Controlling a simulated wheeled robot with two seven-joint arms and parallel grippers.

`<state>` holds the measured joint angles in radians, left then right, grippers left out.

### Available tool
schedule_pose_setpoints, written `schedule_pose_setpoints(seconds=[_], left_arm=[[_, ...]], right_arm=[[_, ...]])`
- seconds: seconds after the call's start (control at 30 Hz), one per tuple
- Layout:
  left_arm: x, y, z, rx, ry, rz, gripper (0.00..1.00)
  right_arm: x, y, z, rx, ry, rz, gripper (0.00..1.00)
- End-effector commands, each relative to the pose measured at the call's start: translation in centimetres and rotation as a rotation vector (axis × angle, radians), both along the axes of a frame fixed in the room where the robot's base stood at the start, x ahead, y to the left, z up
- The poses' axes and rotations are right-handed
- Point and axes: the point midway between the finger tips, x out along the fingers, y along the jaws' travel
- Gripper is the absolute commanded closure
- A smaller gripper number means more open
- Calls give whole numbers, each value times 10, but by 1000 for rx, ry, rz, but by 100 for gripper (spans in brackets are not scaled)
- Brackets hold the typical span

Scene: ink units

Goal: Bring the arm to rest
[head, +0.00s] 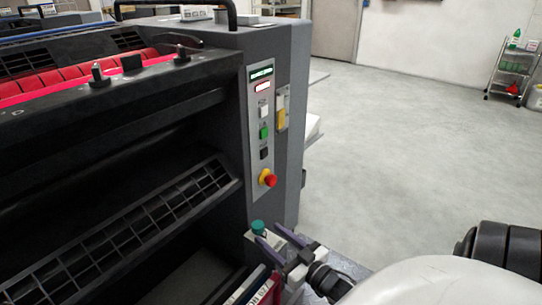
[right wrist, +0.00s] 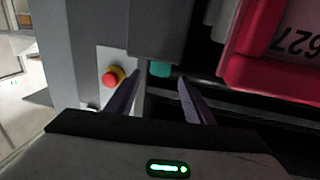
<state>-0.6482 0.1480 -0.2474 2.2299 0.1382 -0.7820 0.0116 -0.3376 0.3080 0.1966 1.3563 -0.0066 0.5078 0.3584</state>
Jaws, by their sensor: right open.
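My right gripper (head: 268,240) is low in the head view, in front of the lower right corner of the dark printing machine (head: 225,150). Its two purple-grey fingers are apart with nothing between them. In the right wrist view the open fingers (right wrist: 160,98) point at the machine front. A teal round cap (head: 258,227) shows just beyond the fingertips in the head view; it also shows past them in the right wrist view (right wrist: 160,69). My left gripper is not in the head view.
The control panel (head: 262,130) carries a red emergency button (head: 268,178), also near the fingers in the right wrist view (right wrist: 112,77). A red labelled object (right wrist: 270,50) is close at upper right there. Open grey floor (head: 400,150) lies right. A shelf cart (head: 513,70) stands far back.

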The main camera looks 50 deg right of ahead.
Motion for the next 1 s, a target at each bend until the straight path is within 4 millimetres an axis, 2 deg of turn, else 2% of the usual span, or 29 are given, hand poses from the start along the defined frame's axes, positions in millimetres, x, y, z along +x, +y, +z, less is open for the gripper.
schedule_pose_setpoints(seconds=[0.33,0.47,0.57,0.67,0.9,1.0], left_arm=[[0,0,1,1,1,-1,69],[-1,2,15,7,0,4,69],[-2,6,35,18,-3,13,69],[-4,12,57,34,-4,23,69],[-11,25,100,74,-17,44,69],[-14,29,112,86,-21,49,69]], right_arm=[[0,1,1,0,3,1,52],[-4,19,9,4,54,12,52],[-13,51,20,6,150,36,52],[-30,97,33,10,280,73,52],[-92,207,76,16,582,201,52],[-117,242,95,18,676,253,52]])
